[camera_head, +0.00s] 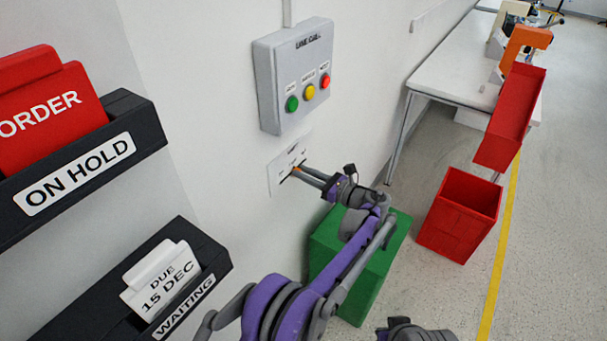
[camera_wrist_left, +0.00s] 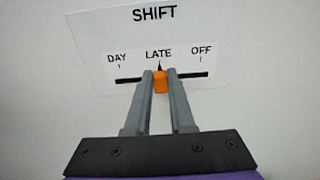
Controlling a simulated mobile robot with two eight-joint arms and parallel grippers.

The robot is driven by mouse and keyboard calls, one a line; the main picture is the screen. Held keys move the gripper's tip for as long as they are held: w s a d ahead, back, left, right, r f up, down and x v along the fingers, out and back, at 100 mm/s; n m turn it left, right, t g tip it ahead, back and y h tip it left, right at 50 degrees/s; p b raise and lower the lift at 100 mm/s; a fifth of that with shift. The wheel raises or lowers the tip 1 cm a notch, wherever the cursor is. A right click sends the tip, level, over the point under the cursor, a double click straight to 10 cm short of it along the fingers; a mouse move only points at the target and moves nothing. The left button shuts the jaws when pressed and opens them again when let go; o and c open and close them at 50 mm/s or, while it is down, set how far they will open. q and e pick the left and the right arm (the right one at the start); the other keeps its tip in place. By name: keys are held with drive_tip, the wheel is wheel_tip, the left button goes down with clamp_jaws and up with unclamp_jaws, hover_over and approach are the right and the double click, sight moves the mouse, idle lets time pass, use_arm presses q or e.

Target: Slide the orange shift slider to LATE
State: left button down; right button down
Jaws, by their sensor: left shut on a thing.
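The orange shift slider (camera_wrist_left: 160,82) sits in the black slot of a white SHIFT plate (camera_wrist_left: 90,45) on the wall. In the left wrist view its dark pointer lies at the LATE mark, between DAY on the left and OFF on the right. My left gripper (camera_wrist_left: 160,80) is shut on the slider, one finger on each side. In the head view the left gripper (camera_head: 298,172) reaches the wall plate (camera_head: 283,158), and only a bit of orange shows between the fingers.
A grey LINE CALL box (camera_head: 270,85) with green, yellow and red buttons hangs above the plate. A green box (camera_head: 355,300) stands below my left arm. Red bins (camera_head: 460,215) and a white table (camera_head: 450,70) are to the right. Black card holders (camera_head: 140,115) are at left.

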use_arm(q)
drive_tip(key=c, duration=0.8)
unclamp_jaws()
drive_tip(key=shift+o, duration=0.2)
drive_tip(key=v, duration=1.1)
